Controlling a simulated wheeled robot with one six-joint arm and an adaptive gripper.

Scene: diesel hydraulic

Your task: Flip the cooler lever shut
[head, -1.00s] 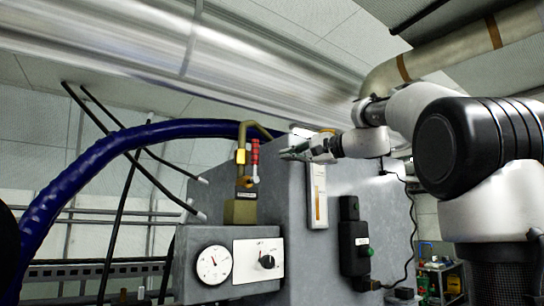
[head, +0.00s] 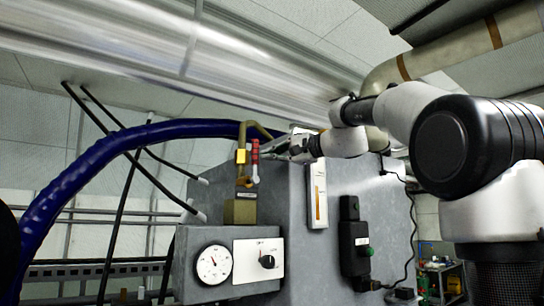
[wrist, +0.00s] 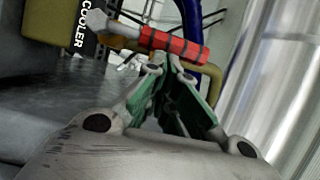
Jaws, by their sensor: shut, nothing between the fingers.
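The cooler lever (head: 255,158) has a red, dark-banded handle that stands upright on a brass valve (head: 240,211) atop the grey cabinet. In the wrist view its red handle (wrist: 185,46) lies across the picture just past the fingertips, with a silver metal end at its left. The black "COOLER" label (wrist: 79,38) shows beside it. My gripper (head: 270,151) reaches in from the right, just right of the handle. In the wrist view my gripper (wrist: 166,62) is shut and empty, its tips close to the handle; whether they touch it I cannot tell.
A brass pipe (head: 266,129) and a thick blue hose (head: 110,152) curve behind the lever. The grey cabinet (head: 300,251) carries a round gauge (head: 214,265), a knob panel (head: 258,260), an orange level gauge (head: 317,195) and a black switch box (head: 354,245). A large silver duct (head: 250,70) runs above.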

